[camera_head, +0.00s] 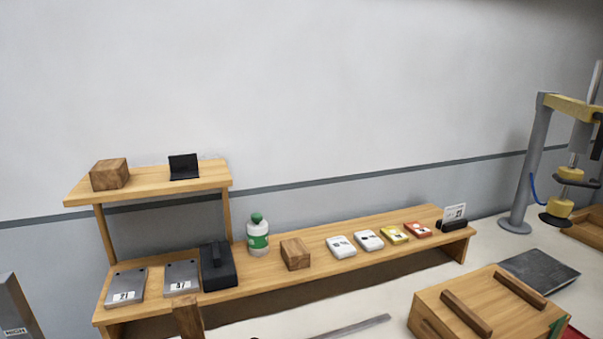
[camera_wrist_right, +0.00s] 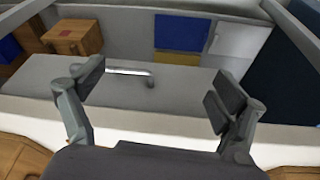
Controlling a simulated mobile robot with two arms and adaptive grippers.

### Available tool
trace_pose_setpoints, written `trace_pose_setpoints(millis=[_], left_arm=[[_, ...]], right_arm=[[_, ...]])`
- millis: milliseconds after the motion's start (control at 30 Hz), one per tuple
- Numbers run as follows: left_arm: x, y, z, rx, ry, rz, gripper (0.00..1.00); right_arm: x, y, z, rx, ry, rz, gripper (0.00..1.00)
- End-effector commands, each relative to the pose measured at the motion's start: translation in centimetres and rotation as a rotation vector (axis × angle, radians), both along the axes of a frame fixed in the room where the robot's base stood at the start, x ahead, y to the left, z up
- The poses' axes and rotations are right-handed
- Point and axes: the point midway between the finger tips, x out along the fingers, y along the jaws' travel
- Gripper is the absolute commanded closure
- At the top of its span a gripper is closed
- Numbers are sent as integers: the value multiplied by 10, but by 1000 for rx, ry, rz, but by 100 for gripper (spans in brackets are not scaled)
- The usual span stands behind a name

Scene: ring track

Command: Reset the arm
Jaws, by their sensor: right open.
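My right gripper (camera_wrist_right: 158,95) shows in the right wrist view with its two fingers spread wide. It is open, and nothing sits between the fingertips. Behind it in that view is a grey surface with a shiny metal handle or bar (camera_wrist_right: 130,72). No gripper shows clearly in the head view. My left gripper is in neither view.
In the head view a wooden shelf (camera_head: 345,277) holds a green-capped bottle (camera_head: 257,236), a wooden block (camera_head: 295,254) and several small cards. A wooden box (camera_head: 480,315) stands at the lower right, near a grey press (camera_head: 530,165). The wrist view shows a wooden box (camera_wrist_right: 72,40).

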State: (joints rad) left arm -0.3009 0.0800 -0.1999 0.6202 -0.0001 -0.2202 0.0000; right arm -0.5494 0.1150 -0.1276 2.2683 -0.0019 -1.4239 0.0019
Motion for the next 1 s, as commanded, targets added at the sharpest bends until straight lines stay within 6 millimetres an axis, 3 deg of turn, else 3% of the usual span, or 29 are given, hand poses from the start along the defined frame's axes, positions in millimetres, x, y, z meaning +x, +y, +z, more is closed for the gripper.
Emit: trace_pose_setpoints(millis=[267, 467, 700, 833, 1000], left_arm=[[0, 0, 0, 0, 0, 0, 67], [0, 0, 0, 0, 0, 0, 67], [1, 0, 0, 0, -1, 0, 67], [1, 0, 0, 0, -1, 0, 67], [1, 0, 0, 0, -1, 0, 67]], right_arm=[[-1, 2, -97, -1, 46, 9, 9], [-26, -1, -195, -5, 90, 17, 9], [-92, -11, -294, -12, 142, 29, 9], [-134, -18, -331, -16, 166, 35, 9], [-178, -27, -355, -20, 187, 40, 9]])
